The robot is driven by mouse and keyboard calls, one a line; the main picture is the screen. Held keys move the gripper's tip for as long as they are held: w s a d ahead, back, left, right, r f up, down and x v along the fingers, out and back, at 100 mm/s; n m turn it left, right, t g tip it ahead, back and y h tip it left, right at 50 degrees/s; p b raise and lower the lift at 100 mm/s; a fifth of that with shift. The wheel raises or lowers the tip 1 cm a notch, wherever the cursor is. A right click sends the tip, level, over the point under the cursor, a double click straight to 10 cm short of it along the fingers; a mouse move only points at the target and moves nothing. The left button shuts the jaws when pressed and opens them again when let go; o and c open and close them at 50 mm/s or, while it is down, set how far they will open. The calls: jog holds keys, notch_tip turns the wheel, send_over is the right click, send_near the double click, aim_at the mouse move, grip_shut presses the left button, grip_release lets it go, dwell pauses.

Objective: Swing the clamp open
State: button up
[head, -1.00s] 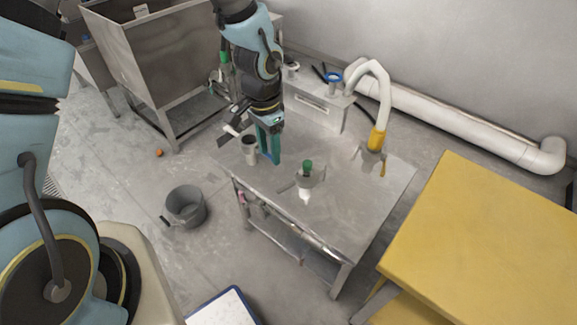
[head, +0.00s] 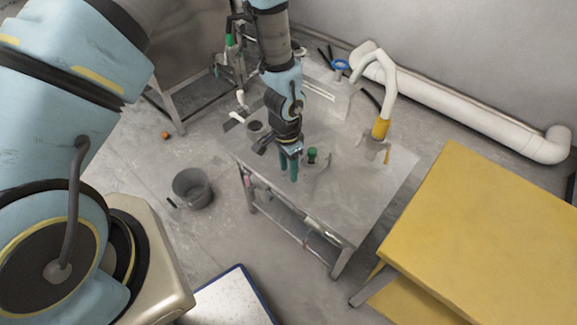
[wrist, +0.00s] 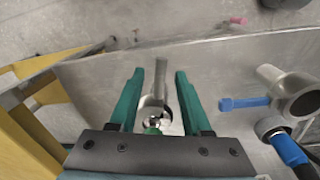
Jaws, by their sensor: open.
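My gripper (head: 289,172) is open and points down over the metal table, its two green fingers apart. Just right of it in the head view stands a small metal fitting with a green knob (head: 312,156). In the wrist view a metal part with a narrow arm (wrist: 158,95) lies in the gap between the fingers (wrist: 160,82), with a bit of green at its near end. The fingers do not visibly close on it. I cannot tell for sure which part is the clamp. A blue handle (wrist: 245,102) on a metal ring shows right of the fingers.
A yellow table (head: 480,245) stands at the right. A grey bucket (head: 192,188) is on the floor at left.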

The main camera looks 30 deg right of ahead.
jog(key=shift+f, duration=0.1)
grip_shut()
dwell(0.4)
dwell(1.1)
